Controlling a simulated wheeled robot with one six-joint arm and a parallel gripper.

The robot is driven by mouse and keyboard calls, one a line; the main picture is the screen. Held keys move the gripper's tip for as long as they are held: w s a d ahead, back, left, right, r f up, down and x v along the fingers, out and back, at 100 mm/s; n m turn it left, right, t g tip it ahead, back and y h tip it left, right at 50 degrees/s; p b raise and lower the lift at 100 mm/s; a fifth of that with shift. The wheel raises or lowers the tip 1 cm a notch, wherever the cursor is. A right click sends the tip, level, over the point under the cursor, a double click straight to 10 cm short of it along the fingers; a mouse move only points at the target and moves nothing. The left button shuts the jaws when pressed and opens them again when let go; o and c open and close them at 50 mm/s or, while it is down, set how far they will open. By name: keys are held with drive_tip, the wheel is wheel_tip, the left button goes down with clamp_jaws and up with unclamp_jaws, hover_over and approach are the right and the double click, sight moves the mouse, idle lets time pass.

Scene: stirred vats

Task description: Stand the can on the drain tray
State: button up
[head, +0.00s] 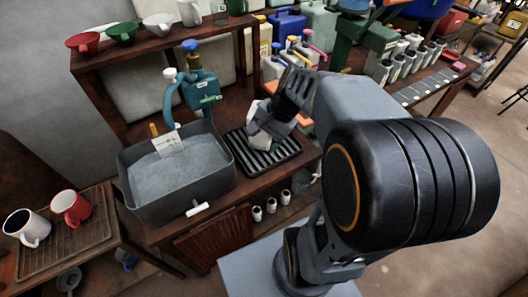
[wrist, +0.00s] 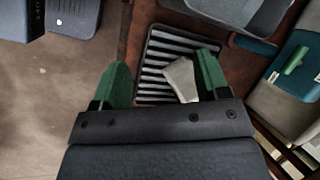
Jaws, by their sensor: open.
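The black ribbed drain tray (head: 284,153) sits on the wooden bench, right of the grey vat. It also shows under my gripper in the wrist view (wrist: 163,45). A pale off-white object, apparently the can (head: 257,133), is at the tray's back-left part, partly covered by my gripper (head: 262,118). In the wrist view the can (wrist: 181,79) lies between my two green fingers (wrist: 162,80), close to the right one, with a clear gap to the left one. My gripper is open. Its body hides the can's near end; I cannot tell whether the can stands fully upright.
The vat (head: 178,213) of grey liquid stands left of the tray, a blue-green pump (head: 201,92) behind it. Colored funnels (head: 121,33) line a shelf above. Two mugs (head: 70,207) sit on a rack at lower left. Small white cups (head: 271,205) hang below the bench front.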

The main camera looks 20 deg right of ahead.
drive_tip(key=s+a+n+t+h, duration=0.1)
drive_tip(key=s+a+n+h, duration=0.2)
drive_tip(key=s+n, duration=0.3)
drive_tip(key=n+h, duration=0.1)
drive_tip(key=n, duration=0.3)
drive_tip(key=shift+f+n+t+h, duration=0.3)
drive_tip(key=shift+n+h, duration=0.1)
wheel_tip(320, 180, up, 6)
drive_tip(key=p, duration=0.4)
drive_tip(key=shift+a+f+p, duration=0.1)
drive_tip(key=shift+f+p, duration=0.1)
drive_tip(key=shift+p, duration=0.15)
